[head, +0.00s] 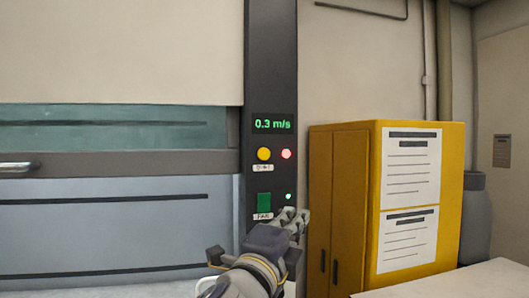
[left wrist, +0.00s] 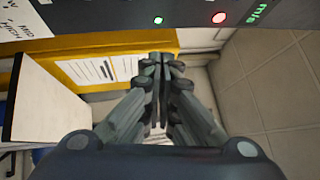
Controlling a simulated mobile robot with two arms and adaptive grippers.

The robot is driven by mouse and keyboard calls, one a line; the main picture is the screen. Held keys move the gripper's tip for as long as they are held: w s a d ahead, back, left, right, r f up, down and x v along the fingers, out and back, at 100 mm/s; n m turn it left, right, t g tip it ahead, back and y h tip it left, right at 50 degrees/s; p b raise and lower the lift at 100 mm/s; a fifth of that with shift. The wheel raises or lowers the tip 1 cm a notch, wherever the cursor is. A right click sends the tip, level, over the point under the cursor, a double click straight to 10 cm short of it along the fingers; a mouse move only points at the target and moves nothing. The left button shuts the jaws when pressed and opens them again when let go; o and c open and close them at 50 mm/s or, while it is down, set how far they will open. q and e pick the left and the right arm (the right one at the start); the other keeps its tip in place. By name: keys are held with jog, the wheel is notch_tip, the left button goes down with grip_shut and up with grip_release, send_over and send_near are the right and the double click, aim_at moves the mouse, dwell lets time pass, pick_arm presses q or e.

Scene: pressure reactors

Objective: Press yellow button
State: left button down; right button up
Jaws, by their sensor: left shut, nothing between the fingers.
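The round yellow button (head: 264,154) is on the dark vertical control panel (head: 271,60), below a display (head: 272,124) reading 0.3 m/s. A red light (head: 286,154) is just right of it. My left gripper (head: 291,218) is shut and empty, below and right of the yellow button, near the panel's lower part. In the left wrist view its fingertips (left wrist: 161,62) are together, with the green light (left wrist: 158,20) and red light (left wrist: 218,18) beyond. The yellow button is not in that view.
A yellow cabinet (head: 344,200) with paper notices stands right of the panel. A fume hood with a glass sash (head: 110,130) and a handle (head: 18,167) is on the left. A pale tabletop (head: 460,283) is at the lower right.

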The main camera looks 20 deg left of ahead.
aim_at(264, 154)
pick_arm(q)
jog(key=s+r+m+t, duration=0.2)
jog(key=s+r+m, duration=0.1)
jog(key=r, duration=0.7)
jog(key=shift+s+r+h, duration=0.25)
jog(key=shift+s+h, duration=0.05)
jog(key=shift+s, duration=0.25)
jog(key=shift+w, duration=0.1)
jog(key=shift+w+a, duration=0.85)
jog(key=shift+w, duration=0.35)
jog(key=shift+w+a, duration=0.8)
jog(key=shift+w, duration=0.4)
jog(key=shift+w+a, duration=0.85)
jog(key=shift+w, duration=0.35)
jog(key=shift+w, duration=0.15)
jog(key=shift+w+a, duration=0.2)
jog(key=shift+w+a+p, duration=0.25)
jog(key=shift+w+p, duration=0.05)
jog(key=shift+w, duration=0.05)
jog(key=shift+s, duration=0.1)
jog(key=shift+s+d, duration=0.45)
jog(key=shift+s, duration=0.2)
